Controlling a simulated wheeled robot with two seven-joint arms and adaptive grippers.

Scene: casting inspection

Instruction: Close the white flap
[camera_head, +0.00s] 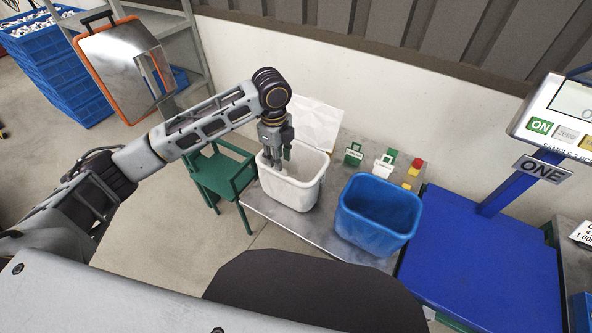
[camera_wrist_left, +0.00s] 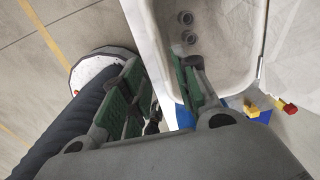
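The white flap (camera_head: 318,122) stands open behind the white bin (camera_head: 308,192), raised up along the bin's back side. In the left wrist view the flap (camera_wrist_left: 296,55) shows at the right edge, beyond a seam along the bin's rim. My left gripper (camera_head: 277,160) points down at the left side of the white bin, away from the flap. In the left wrist view its green-padded fingers (camera_wrist_left: 162,92) are spread, with the bin's white wall showing between them. Whether they touch the wall is unclear. Two grey round parts (camera_wrist_left: 188,28) lie inside the bin. My right gripper is out of view.
An open blue bin (camera_head: 378,240) stands right of the white bin on the grey table (camera_head: 272,208). Green, white, yellow and red small items (camera_head: 386,160) stand behind it. A blue scale (camera_head: 485,270) is at right.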

